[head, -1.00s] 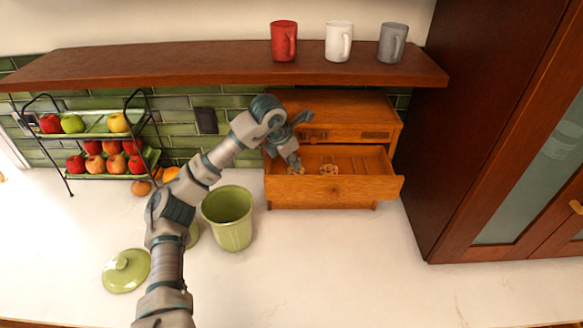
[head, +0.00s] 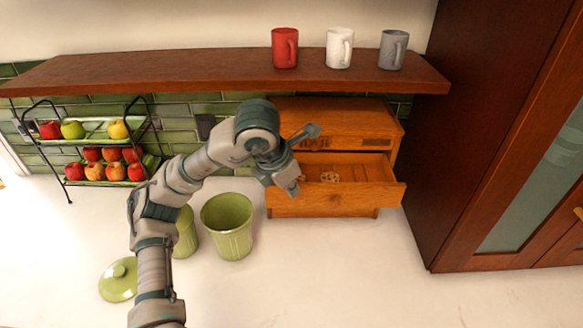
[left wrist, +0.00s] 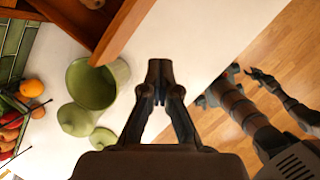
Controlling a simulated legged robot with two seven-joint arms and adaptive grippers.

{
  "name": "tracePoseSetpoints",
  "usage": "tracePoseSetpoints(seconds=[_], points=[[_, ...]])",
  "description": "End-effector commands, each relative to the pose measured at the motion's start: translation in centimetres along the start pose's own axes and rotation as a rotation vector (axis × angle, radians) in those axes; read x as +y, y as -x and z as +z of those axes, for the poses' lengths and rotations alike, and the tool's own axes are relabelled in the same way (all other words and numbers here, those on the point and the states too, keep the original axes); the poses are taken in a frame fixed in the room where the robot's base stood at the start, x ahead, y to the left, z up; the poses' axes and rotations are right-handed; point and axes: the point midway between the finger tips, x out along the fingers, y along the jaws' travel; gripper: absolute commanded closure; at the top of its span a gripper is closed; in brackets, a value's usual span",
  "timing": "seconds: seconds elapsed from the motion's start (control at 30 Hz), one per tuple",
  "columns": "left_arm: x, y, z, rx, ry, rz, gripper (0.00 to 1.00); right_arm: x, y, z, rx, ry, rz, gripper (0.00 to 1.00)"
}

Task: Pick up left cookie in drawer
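The wooden drawer (head: 385,190) is pulled out of the small cabinet. Its right cookie (head: 330,177) lies on the drawer floor. The left cookie (head: 302,178) shows only partly, close beside my left gripper (head: 294,190). That gripper is above the drawer's front left edge in the head view. In the left wrist view my left gripper (left wrist: 160,75) has its fingers together, with no cookie visible between them. A cookie (left wrist: 93,3) shows in the drawer at that view's top edge. My right gripper (left wrist: 257,76) shows small at the right; its finger state is unclear.
A green canister (head: 228,225) stands left of the drawer, with another partly behind my arm. A green lid (head: 118,280) lies on the counter. A fruit rack (head: 92,150) is at left. A shelf (head: 220,75) with mugs hangs above. The front right counter is clear.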

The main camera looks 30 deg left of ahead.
Motion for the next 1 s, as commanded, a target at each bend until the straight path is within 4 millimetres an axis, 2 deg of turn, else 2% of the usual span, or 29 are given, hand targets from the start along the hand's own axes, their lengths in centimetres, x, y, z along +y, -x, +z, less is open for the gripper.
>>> tracePoseSetpoints(seconds=[0.2,0.53,0.57,0.87,1.0], points=[[-1.9,0.7,-1.2,0.0,0.0,0.0,1.0,0.0,0.0,-0.2,-0.002,0.0,0.001,0.6],[-2.1,0.8,-1.4,0.0,0.001,-0.001,1.0,0.1,0.0,-0.2,-0.003,0.0,0.001,0.6],[-2.1,0.8,-1.4,0.0,0.001,-0.001,0.97,0.1,0.0,-0.2,-0.003,0.0,0.001,0.6],[-2.1,0.8,-1.4,0.0,0.001,-0.001,0.22,0.1,0.0,-0.2,-0.001,-0.001,0.001,0.6],[-2.1,0.8,-1.4,0.0,0.001,-0.001,0.2,0.1,0.0,-0.2,-0.001,-0.001,0.001,0.6]])
